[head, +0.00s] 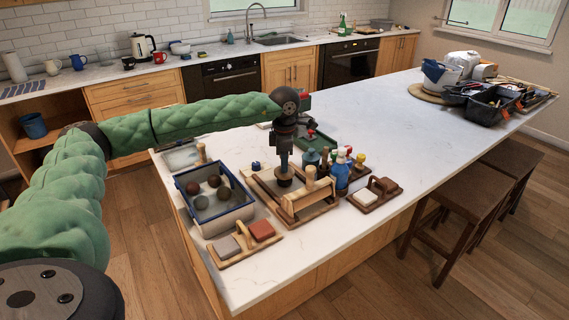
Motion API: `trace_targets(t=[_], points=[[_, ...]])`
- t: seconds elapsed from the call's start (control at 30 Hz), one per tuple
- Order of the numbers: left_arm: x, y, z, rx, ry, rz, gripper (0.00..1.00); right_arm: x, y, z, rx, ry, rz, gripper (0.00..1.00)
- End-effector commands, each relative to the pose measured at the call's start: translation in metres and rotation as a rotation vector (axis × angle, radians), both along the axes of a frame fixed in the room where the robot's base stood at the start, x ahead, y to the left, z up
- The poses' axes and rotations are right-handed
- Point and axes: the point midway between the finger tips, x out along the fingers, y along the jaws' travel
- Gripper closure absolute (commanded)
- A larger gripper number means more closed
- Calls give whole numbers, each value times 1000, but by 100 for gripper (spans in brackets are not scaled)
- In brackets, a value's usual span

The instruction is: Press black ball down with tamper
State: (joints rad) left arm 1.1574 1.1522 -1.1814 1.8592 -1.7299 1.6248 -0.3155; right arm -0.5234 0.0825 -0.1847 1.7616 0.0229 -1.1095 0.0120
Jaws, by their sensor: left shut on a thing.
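My left gripper (284,166) points straight down over a wooden board (262,190) near the table's left end. It is shut on a small upright tool, which looks like the tamper (285,181). Its lower end is dark, and the jaws hide most of it. I cannot tell whether it touches anything below. A blue-rimmed tray (232,218) to the left holds several balls. The darkest ball (214,180) lies at the back of the tray, with brown and grey ones around it. Whether a black ball lies under the tool is hidden. My right gripper is out of view.
A wooden frame with a roller (308,195) stands just right of the gripper, beside several bottles (341,175). Blocks on a wooden holder (246,243) lie in front. A dark toolbox (492,106) stands far right. The table's middle is clear.

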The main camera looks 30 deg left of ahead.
Motion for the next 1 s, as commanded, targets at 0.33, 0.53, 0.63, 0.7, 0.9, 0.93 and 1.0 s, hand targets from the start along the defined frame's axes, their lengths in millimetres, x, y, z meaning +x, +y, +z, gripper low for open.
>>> trace_targets(t=[0.33,0.53,0.63,0.7,0.9,0.93,1.0], points=[[0,0,6,-1,-2,0,100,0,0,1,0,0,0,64],[0,0,7,-1,-3,0,100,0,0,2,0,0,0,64],[1,0,11,-1,-3,0,100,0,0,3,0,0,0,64],[1,0,17,-1,-3,0,100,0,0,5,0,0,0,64],[1,0,36,-1,-3,0,100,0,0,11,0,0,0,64],[1,0,39,-1,-3,0,100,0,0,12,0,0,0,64],[1,0,46,-1,-3,0,100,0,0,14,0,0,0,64]])
